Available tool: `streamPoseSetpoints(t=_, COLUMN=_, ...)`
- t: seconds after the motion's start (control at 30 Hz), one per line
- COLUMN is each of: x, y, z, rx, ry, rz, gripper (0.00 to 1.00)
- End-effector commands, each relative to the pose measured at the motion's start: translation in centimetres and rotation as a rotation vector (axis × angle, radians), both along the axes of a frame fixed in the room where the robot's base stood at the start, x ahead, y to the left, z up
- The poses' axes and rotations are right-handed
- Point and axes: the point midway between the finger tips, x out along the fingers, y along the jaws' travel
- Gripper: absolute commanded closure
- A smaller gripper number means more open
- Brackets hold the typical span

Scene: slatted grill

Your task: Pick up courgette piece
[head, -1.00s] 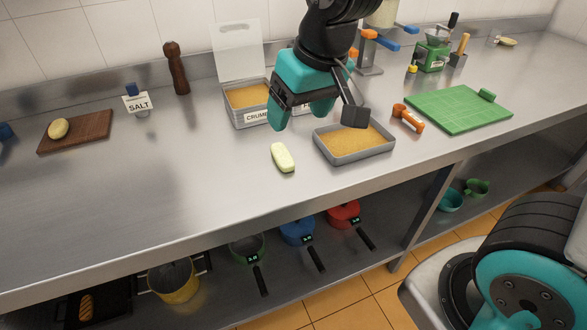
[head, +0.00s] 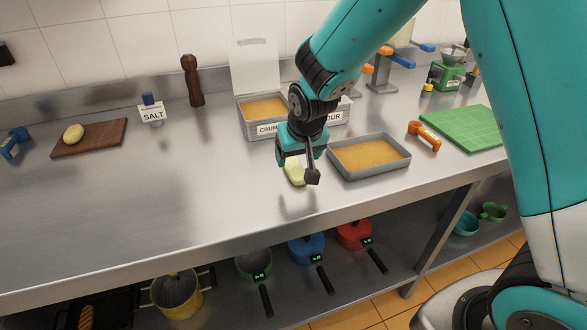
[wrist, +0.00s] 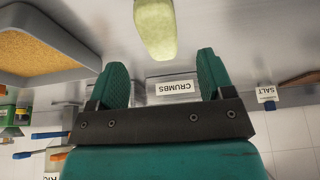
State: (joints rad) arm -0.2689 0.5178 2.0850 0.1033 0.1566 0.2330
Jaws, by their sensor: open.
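The courgette piece (head: 294,173) is a pale yellow-green rounded stick lying on the steel counter, left of the crumb tray. My gripper (head: 298,167) is right above and beside it in the head view, hiding part of it. In the wrist view the courgette piece (wrist: 156,28) lies just beyond the fingertips, in line with the gap between them. My gripper (wrist: 160,64) is open, with nothing between its fingers.
A grey tray of crumbs (head: 404,165) stands close on the right. The box labelled CRUMBS (head: 245,126) stands behind, next to one partly hidden. An orange tool (head: 424,135) and green board (head: 460,134) are farther right. The counter to the left (head: 150,205) is clear.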

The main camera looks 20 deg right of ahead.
Motion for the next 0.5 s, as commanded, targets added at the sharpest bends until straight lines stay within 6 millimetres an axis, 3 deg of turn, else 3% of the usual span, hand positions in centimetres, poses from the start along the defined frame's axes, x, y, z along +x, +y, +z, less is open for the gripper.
streamPoseSetpoints(t=0.3, x=1.5, y=0.0, z=-4.0, rx=-0.001, ry=0.004, rz=0.000, gripper=0.26)
streamPoseSetpoints(t=0.5, x=1.8, y=0.0, z=-4.6, rx=0.000, ry=0.001, rz=0.000, gripper=0.26)
